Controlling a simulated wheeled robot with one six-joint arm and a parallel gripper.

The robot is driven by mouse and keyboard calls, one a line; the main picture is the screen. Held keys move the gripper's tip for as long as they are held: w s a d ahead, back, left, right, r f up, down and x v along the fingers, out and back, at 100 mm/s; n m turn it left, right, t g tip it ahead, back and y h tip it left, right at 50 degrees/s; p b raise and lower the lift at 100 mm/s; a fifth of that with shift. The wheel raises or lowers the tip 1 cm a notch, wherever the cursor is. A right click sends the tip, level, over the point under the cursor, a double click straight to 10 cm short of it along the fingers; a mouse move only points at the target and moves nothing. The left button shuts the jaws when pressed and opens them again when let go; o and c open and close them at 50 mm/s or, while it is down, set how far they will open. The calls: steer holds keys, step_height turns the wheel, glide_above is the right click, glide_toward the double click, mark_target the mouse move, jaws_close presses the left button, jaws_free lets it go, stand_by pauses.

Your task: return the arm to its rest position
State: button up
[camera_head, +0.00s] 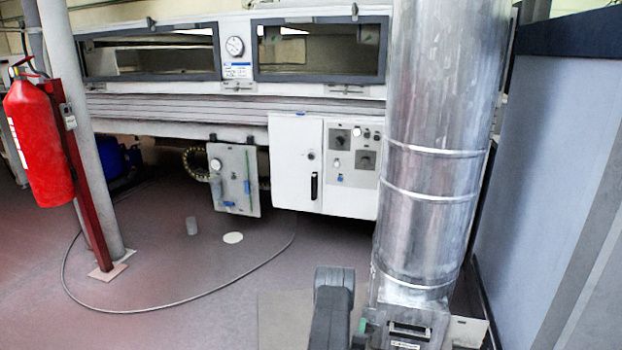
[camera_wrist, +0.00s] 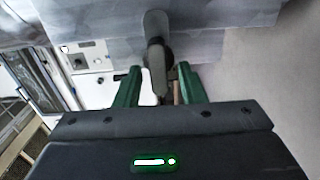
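My gripper (camera_wrist: 158,82) shows in the wrist view as two green fingers standing apart, so it is open. A grey lever-like part (camera_wrist: 157,65) with a rounded end shows in the gap between the fingers, in front of the silver surface. I see space on both sides of it; whether it touches a finger I cannot tell. In the head view, a dark grey link of my arm (camera_head: 333,305) stands at the bottom centre, left of the duct foot. A small green patch beside it may be a finger; the rest of the gripper is hidden there.
A wide silver duct (camera_head: 436,170) stands close by at right of centre. A white control cabinet (camera_head: 296,160) hangs under the long oven behind. A red fire extinguisher (camera_head: 38,145) is on a post at left. A hose (camera_head: 180,300) loops over the open floor.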

steer(key=p+v, duration=0.4)
steer(key=v, duration=0.9)
steer(key=b+x, duration=0.4)
steer(key=x, duration=0.9)
steer(key=shift+w+f, duration=0.15)
steer(key=shift+w, duration=0.05)
steer(key=shift+s+r+m, duration=0.15)
steer(key=shift+r+m, duration=0.05)
steer(key=shift+m, duration=0.1)
steer(key=m, duration=0.3)
steer(key=shift+r, duration=0.2)
steer(key=m, duration=0.6)
steer(key=shift+s+d+r, duration=0.1)
steer(key=shift+d+r, duration=0.15)
steer(key=shift+r, duration=0.1)
